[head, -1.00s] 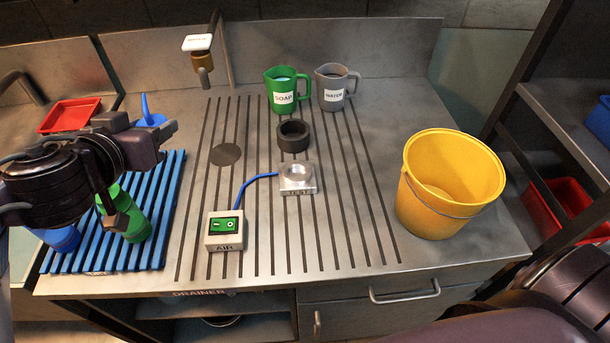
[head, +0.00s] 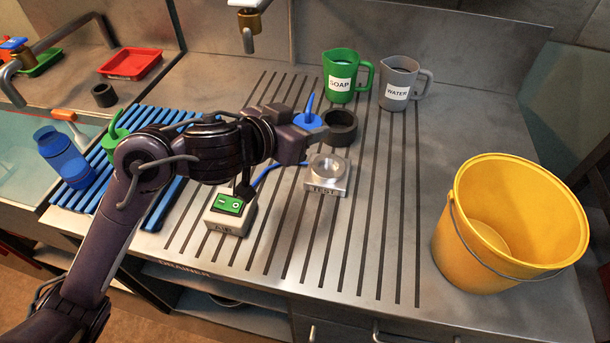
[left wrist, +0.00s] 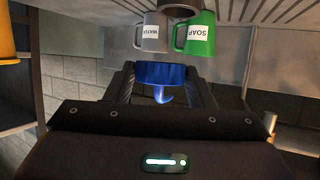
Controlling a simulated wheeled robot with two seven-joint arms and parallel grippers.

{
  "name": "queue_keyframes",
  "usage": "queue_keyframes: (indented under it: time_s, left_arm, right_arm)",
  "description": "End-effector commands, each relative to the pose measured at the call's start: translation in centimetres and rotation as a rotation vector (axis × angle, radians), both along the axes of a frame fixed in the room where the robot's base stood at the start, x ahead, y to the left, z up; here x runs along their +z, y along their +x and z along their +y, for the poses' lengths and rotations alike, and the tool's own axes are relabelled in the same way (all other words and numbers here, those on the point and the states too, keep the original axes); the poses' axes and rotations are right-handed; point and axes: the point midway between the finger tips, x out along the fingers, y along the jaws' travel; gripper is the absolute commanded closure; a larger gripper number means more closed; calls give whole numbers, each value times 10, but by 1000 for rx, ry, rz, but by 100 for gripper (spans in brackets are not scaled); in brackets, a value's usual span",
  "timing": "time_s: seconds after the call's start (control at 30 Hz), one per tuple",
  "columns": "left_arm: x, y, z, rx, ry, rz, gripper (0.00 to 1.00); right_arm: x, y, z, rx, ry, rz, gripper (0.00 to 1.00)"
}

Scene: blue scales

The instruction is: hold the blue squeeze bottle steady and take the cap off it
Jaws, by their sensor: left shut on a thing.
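The blue squeeze bottle (head: 66,158) is at the left, by the blue slatted rack, with its neck bare. My left gripper (head: 303,131) is shut on the blue cap (head: 308,121), spout up, over the drainer beside the dark ring. The cap also shows between the fingers in the left wrist view (left wrist: 161,74). The bottle and the cap are well apart, and no gripper is on the bottle. My right gripper is out of view.
A green spout (head: 116,127) shows behind my left arm, which hides what is below it. The dark ring (head: 341,128), metal TEST block (head: 327,176) and AIR switch box (head: 230,214) are close to the gripper. SOAP (head: 347,72) and WATER (head: 399,82) jugs stand behind; a yellow bucket (head: 470,230) stands right.

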Motion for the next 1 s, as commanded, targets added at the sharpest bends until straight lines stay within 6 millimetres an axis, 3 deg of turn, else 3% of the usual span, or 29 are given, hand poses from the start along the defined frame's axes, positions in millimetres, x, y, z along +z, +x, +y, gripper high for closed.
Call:
queue_keyframes:
  time_s: [0.03, 0.1, 0.37, 0.5, 0.6, 1.0]
  left_arm:
    - [-23, 0, 0, 1, 0, 5, 72]
    - [-37, 0, 0, 1, 2, 4, 72]
    - [-60, 0, 0, 0, 2, 0, 72]
    - [-83, 0, 0, 1, 1, 3, 72]
    - [-96, 0, 0, 1, 1, 3, 72]
    - [-100, 0, 0, 1, 0, 0, 72]
  right_arm:
    - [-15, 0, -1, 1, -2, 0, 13]
    - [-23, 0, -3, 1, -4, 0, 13]
    - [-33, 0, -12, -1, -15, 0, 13]
    - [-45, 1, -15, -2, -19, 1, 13]
    - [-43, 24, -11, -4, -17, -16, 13]
    - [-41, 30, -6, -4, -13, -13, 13]
